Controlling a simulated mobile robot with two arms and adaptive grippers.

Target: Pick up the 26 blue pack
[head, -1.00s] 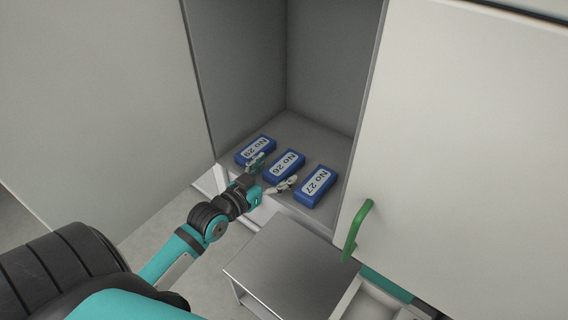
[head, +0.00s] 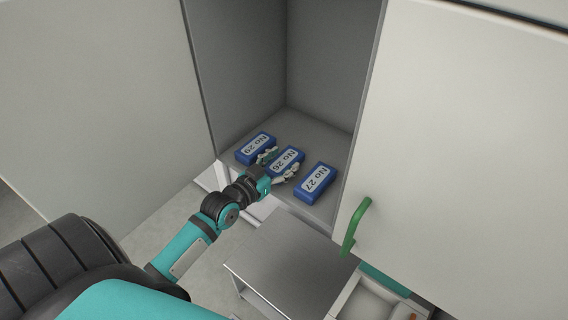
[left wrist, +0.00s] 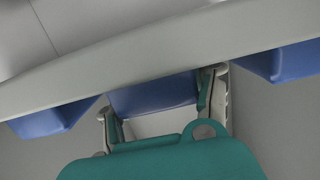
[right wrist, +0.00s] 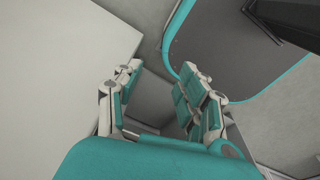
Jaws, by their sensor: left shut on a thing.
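The blue pack labelled No 26 (head: 288,159) lies on the cabinet shelf, between two similar packs. My left gripper (head: 279,167) has its fingers on either side of this pack and is shut on it. In the left wrist view the blue pack (left wrist: 153,95) sits between the left gripper's fingers (left wrist: 160,108), its far part cut off by a grey edge. My right gripper (right wrist: 158,100) shows only in the right wrist view, with its fingers apart and nothing between them.
Blue packs No 29 (head: 256,148) and No 27 (head: 316,183) lie on the shelf (head: 305,133) to the left and right. The cabinet walls enclose it. A door with a green handle (head: 356,228) is at right. A grey table (head: 290,262) stands below.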

